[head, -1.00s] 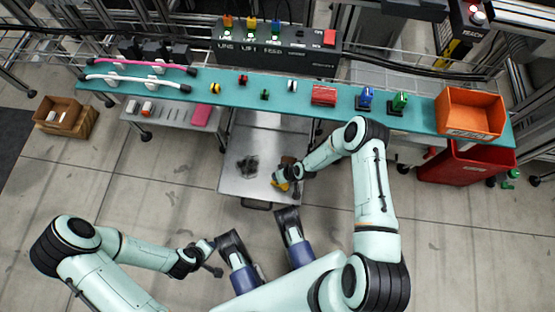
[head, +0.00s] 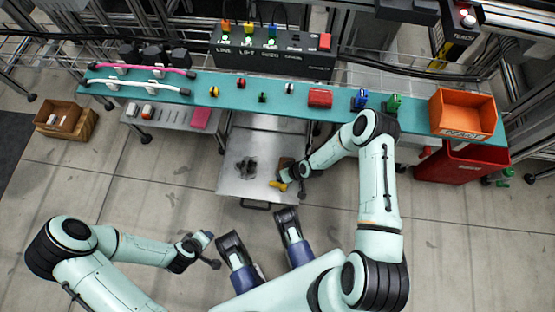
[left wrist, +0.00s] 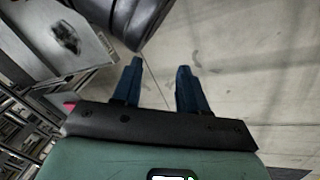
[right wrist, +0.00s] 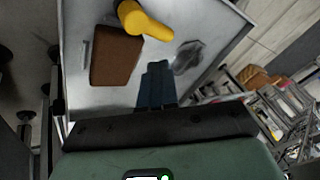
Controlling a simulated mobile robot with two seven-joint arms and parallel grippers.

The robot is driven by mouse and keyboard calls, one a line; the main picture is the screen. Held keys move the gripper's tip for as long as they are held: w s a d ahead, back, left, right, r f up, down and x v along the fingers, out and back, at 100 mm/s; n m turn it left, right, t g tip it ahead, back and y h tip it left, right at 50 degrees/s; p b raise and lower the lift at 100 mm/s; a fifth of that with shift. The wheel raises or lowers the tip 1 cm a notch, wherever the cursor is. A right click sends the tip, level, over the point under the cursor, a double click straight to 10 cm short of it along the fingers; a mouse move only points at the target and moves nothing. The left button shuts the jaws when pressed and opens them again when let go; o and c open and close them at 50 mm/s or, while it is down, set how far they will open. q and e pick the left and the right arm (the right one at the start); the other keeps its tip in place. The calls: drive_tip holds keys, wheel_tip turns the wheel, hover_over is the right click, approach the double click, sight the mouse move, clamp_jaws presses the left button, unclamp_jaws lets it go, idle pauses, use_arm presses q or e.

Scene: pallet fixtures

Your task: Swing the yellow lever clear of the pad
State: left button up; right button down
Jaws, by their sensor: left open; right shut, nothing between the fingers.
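The yellow lever (head: 279,185) is at the front of the grey metal plate, pointing left in the head view. In the right wrist view the lever (right wrist: 148,24) runs from beside the upper right corner of the brown pad (right wrist: 116,55) out to the right, away from it. The pad looks uncovered there; its far-end contact with the lever is hard to judge. My right gripper (right wrist: 156,68) is shut and empty, over the plate beside the pad and apart from the lever in that view. My left gripper (left wrist: 160,70) is open and empty above the floor.
A dark clamp-like part (head: 247,167) is on the plate (head: 232,185); it also shows in the right wrist view (right wrist: 188,57). The teal shelf (head: 240,91) behind carries several small parts and an orange bin (head: 463,112). Floor left of the plate is clear.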

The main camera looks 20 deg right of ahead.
use_arm(q)
drive_tip(key=shift+g, duration=0.3)
drive_tip(key=r, duration=0.1)
drive_tip(key=s+d+r+p, duration=0.2)
drive_tip(key=shift+r, duration=0.15)
use_arm(e)
drive_tip(key=v, duration=0.8)
drive_tip(key=shift+r, duration=0.15)
